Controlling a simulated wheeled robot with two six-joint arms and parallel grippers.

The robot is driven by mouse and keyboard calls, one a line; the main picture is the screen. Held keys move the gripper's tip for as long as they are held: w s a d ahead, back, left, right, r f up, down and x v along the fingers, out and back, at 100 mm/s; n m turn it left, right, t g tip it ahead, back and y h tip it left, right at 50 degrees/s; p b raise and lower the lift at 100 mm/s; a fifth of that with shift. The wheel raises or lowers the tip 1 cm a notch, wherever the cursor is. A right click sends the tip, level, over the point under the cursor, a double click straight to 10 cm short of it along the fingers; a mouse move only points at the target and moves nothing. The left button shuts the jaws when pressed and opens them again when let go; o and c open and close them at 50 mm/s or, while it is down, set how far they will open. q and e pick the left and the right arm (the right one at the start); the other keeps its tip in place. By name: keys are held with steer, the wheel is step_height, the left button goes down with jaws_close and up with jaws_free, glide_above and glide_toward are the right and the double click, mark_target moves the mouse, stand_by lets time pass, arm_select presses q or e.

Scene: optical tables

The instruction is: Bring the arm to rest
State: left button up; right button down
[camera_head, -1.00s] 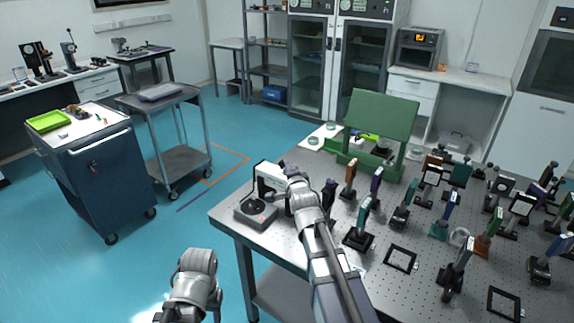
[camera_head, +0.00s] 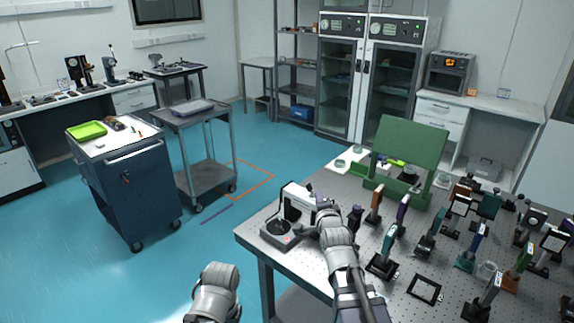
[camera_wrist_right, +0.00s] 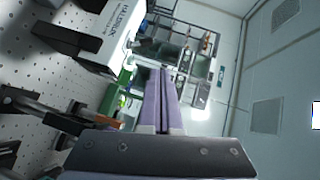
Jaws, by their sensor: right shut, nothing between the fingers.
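My right arm reaches over the perforated optical table (camera_head: 310,257) from the bottom of the head view. Its gripper (camera_head: 324,203) is beside a white instrument (camera_head: 298,199) with a dark round plate on its base, and is largely hidden by the wrist. In the right wrist view, the purple fingers of this gripper (camera_wrist_right: 163,75) are together with nothing between them. The lettered side of the white instrument (camera_wrist_right: 118,38) shows to their upper left. A grey link of my left arm shows at the bottom of the head view; the left gripper is out of frame.
Several optic mounts (camera_head: 431,241) on posts crowd the table's right side.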

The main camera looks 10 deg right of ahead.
steer(key=s+a+f+n+g+y, duration=0.2)
steer(key=s+a+f+n+g, duration=0.55)
steer(key=a+f+n, duration=0.4)
steer(key=s+a+f+n+g, duration=0.2)
steer(key=s+n+g, duration=0.1)
steer(key=s, duration=0.3)
steer(key=s+a+f+n+g, duration=0.2)
steer(key=s+a+n, duration=0.1)
steer(key=s, duration=0.4)
steer(key=s+a+f+n+g+h, duration=0.1)
steer(key=s+a+f+n+g, duration=0.1)
steer(key=s, duration=0.4)
steer(key=shift+s+a+f+n+g, duration=0.35)
steer(key=shift+a+n+g, duration=0.2)
steer(key=shift+n+g, duration=0.35)
